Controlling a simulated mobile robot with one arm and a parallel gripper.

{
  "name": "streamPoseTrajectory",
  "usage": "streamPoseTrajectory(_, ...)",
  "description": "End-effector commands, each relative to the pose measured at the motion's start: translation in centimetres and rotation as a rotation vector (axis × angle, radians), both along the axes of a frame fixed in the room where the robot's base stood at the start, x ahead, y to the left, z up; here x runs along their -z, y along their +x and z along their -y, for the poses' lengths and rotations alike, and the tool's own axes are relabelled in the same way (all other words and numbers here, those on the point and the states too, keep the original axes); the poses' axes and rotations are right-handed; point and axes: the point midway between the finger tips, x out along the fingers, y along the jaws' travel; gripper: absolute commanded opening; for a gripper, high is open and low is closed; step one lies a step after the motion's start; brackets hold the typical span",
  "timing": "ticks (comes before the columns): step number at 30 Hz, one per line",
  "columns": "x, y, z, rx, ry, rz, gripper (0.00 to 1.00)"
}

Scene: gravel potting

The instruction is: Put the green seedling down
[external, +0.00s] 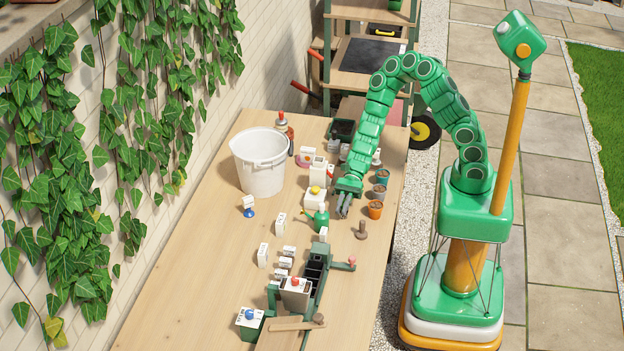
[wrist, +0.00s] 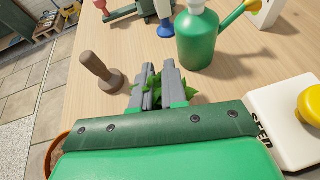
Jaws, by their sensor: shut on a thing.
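The green seedling shows in the wrist view as a few green leaves (wrist: 184,95) between and beside the grey jaws. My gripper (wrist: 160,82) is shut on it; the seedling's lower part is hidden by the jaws. In the external view my gripper (external: 343,210) points down over the wooden table (external: 210,262), near its right edge. The seedling is too small to make out there. I cannot tell whether it touches the table.
A green watering can (external: 320,218) stands left of my gripper, a brown wooden dibber (external: 361,231) in front. An orange pot (external: 375,210) is to the right. A white block with a yellow knob (external: 314,197) and a white bucket (external: 259,165) stand further left.

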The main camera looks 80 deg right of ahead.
Motion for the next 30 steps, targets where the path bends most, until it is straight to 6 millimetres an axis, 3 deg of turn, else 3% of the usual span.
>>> streamPoseTrajectory(11, 0.25, -0.01, -0.03, 0.000, 0.001, 0.001, 0.00)
streamPoseTrajectory(12, 0.24, -0.01, -0.03, 0.000, 0.000, 0.001, 0.17)
streamPoseTrajectory(16, 0.22, 0.00, -0.03, 0.000, 0.001, 0.001, 0.37)
streamPoseTrajectory(30, -0.22, -0.02, 0.38, -0.001, 0.001, 0.002, 0.38)
